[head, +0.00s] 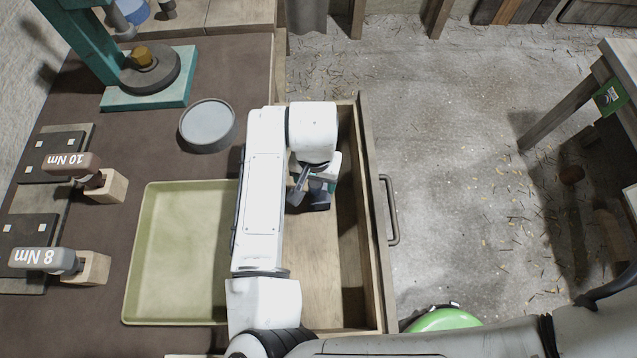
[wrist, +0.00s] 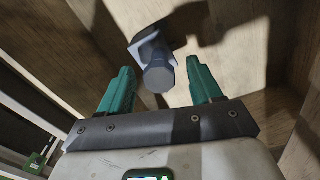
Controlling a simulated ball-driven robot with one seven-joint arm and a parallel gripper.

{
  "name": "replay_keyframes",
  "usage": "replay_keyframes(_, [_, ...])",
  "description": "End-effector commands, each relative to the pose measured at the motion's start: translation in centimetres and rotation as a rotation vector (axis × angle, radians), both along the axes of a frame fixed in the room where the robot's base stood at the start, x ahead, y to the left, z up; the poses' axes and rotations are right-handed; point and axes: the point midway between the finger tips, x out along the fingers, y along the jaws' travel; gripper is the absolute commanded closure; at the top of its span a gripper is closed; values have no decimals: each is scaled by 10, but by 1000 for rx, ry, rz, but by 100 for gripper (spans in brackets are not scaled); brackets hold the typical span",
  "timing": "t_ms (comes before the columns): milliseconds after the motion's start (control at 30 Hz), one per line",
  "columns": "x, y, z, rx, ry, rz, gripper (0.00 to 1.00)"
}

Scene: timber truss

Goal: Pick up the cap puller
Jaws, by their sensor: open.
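A blue-grey tool with a faceted round end, which looks like the cap puller (wrist: 158,73), lies in the open wooden drawer. In the wrist view it sits between and beyond the two teal fingers of my gripper (wrist: 161,82), with clear gaps on both sides. In the head view my gripper (head: 318,178) points down into the drawer, and part of the tool (head: 320,202) shows beside it. The rest of the tool is hidden by my arm. My gripper is open and holds nothing.
The drawer (head: 352,250) has wooden walls close around my gripper and a handle (head: 392,210) on its front. On the bench are a green tray (head: 180,255), a round grey dish (head: 207,124), a teal press (head: 118,92) and two torque tools (head: 70,163) (head: 45,260).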

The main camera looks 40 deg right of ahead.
Motion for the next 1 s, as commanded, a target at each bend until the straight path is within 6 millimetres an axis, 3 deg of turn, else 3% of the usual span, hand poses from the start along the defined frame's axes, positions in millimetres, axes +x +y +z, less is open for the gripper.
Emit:
replay_keyframes(333, [0, 0, -8, 1, -1, 0, 37])
replay_keyframes(1000, [0, 0, -8, 1, -1, 0, 100])
